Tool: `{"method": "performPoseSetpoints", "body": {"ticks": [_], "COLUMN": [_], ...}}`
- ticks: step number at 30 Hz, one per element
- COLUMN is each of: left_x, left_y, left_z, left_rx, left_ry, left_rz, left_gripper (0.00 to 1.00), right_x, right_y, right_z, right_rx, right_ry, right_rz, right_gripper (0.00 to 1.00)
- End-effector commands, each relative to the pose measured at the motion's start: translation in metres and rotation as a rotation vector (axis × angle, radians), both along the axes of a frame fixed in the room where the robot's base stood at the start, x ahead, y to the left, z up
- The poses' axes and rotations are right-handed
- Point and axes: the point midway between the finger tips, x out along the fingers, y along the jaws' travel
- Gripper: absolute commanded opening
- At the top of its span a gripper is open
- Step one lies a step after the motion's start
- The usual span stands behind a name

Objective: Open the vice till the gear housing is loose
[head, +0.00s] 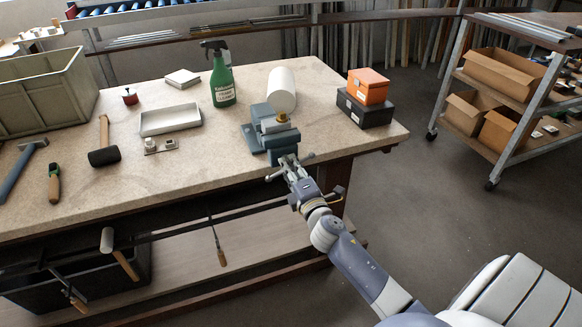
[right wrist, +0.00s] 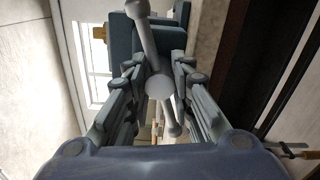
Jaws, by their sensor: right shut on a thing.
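The blue-grey vice (head: 270,140) stands at the front edge of the workbench. A small brass-coloured part, which looks like the gear housing (head: 282,117), sits at the vice jaws; a bit of it also shows in the right wrist view (right wrist: 99,33). My right gripper (head: 288,167) reaches in from the front and is shut on the vice handle (right wrist: 160,88), its fingers on both sides of the screw end. The handle's bar runs tilted between the fingers, with a ball at each end. Whether the jaws touch the housing is too small to tell. My left gripper is not in view.
A white cylinder (head: 282,88) stands right behind the vice. An orange box (head: 368,86) on a dark box (head: 364,110) is to its right, a green spray bottle (head: 222,84) to its left. A mallet (head: 104,150) and shallow tray (head: 170,120) lie further left.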

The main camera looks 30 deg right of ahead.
Motion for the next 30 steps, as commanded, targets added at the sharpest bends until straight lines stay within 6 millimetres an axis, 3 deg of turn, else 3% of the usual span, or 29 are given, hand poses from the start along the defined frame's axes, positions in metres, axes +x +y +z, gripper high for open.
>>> {"method": "performPoseSetpoints", "body": {"ticks": [15, 30], "left_x": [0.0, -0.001], "left_y": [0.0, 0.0], "left_z": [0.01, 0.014], "left_rx": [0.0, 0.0], "left_ry": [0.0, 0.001], "left_rz": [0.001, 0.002], "left_gripper": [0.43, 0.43], "right_x": [0.001, 0.001], "right_y": [-0.001, -0.001], "right_z": [0.002, 0.002], "right_rx": [-0.442, -0.623], "right_ry": [0.104, 0.145], "right_rz": [-0.001, -0.003], "right_gripper": [0.0, 0.0]}}
